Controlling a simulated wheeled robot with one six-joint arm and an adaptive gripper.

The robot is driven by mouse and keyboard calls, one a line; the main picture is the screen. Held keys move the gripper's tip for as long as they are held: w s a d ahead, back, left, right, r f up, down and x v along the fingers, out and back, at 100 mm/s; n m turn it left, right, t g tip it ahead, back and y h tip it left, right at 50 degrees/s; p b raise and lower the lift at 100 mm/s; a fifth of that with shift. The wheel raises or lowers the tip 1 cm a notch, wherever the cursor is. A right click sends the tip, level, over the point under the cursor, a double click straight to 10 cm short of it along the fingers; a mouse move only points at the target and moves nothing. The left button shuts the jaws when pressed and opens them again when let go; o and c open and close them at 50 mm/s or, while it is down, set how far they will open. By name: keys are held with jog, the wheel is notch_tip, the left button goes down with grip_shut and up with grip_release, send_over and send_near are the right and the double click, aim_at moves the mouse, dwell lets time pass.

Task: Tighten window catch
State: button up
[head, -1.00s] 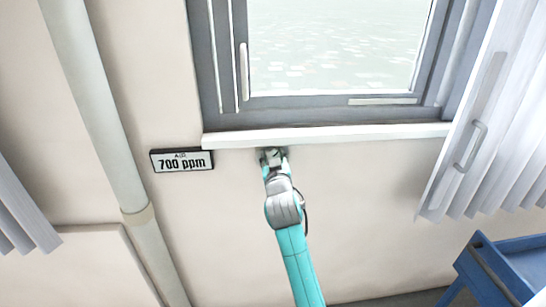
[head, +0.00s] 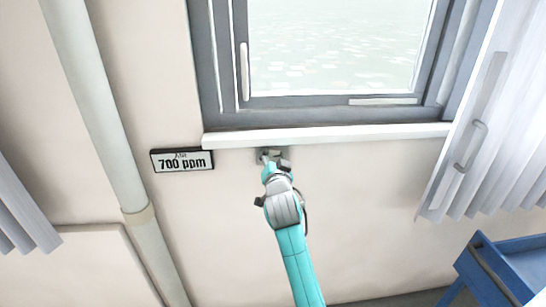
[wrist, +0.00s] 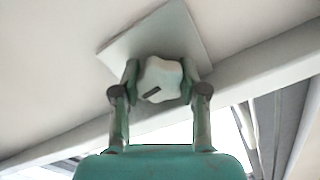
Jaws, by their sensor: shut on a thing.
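The catch is a pale lobed knob (wrist: 160,76) with a short dark slot mark, on a square grey plate (wrist: 180,28) on the wall. In the head view the plate (head: 284,152) shows just under the window sill, partly hidden by my gripper (head: 271,160). In the wrist view my gripper (wrist: 160,84) has one finger on each side of the knob and is shut on it. The knob is hidden in the head view.
The white sill (head: 330,134) juts out just above my gripper, below the grey-framed window (head: 330,108). A sign reading 700 ppm (head: 182,161) is to the left, near a vertical pipe (head: 100,120). A blue cart (head: 495,270) stands at lower right.

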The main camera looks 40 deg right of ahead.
jog(key=shift+m, duration=0.6)
jog(key=o, duration=1.2)
jog(key=shift+c, duration=0.2)
